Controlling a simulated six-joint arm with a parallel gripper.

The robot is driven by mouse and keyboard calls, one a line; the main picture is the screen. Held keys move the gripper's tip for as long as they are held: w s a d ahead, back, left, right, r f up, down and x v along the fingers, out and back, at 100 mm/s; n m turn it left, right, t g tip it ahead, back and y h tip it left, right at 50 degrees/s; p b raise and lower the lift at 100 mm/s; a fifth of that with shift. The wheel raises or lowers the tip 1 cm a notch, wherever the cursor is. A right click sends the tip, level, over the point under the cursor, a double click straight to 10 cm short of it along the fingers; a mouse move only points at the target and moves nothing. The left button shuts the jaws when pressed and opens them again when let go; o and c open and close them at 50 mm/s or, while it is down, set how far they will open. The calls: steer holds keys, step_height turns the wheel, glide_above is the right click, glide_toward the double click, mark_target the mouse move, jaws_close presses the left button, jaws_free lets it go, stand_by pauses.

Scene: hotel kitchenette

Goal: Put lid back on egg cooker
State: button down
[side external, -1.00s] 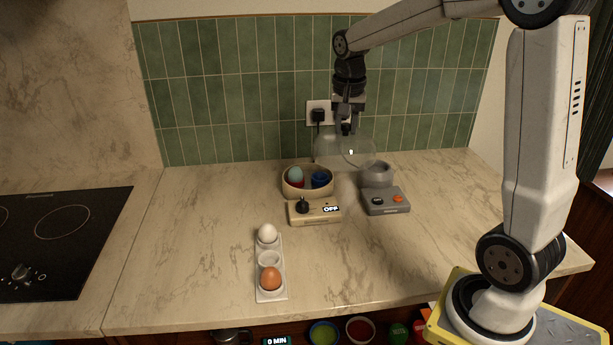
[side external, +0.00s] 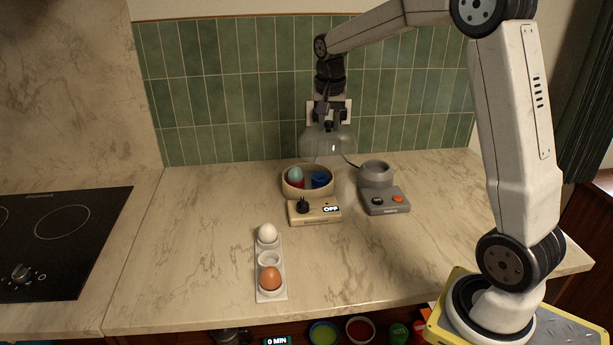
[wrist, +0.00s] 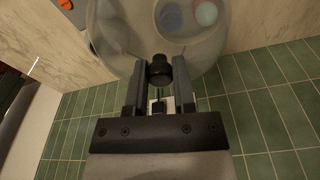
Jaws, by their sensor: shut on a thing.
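My gripper (side external: 328,122) is shut on the dark knob of the clear lid (side external: 318,143) and holds it in the air, above and slightly behind the cream egg cooker (side external: 291,191). In the wrist view my gripper (wrist: 159,72) has the knob between its fingers, with the see-through lid (wrist: 118,50) beyond. The cooker is open on top and holds a pale blue-green egg (side external: 295,174) and a blue cup (side external: 319,178). Its front has a black knob (side external: 303,205) and a display reading OFF.
A grey appliance (side external: 384,203) with a round holder stands right of the cooker. A white tray (side external: 262,296) with a white egg (side external: 267,233) and a brown egg (side external: 270,279) lies in front. A tiled wall is close behind.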

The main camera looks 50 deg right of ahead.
steer(key=w+d+f, duration=0.2)
steer(key=w+f, duration=0.2)
steer(key=w, duration=0.4)
steer(key=shift+d+f, duration=0.25)
steer(key=shift+f, duration=0.2)
steer(key=shift+f, duration=3)
steer(key=shift+f, duration=0.2)
stand_by(0.4)
jaws_free()
steer(key=shift+r, duration=0.1)
stand_by(0.3)
step_height(320, 180, up, 7)
stand_by(1.4)
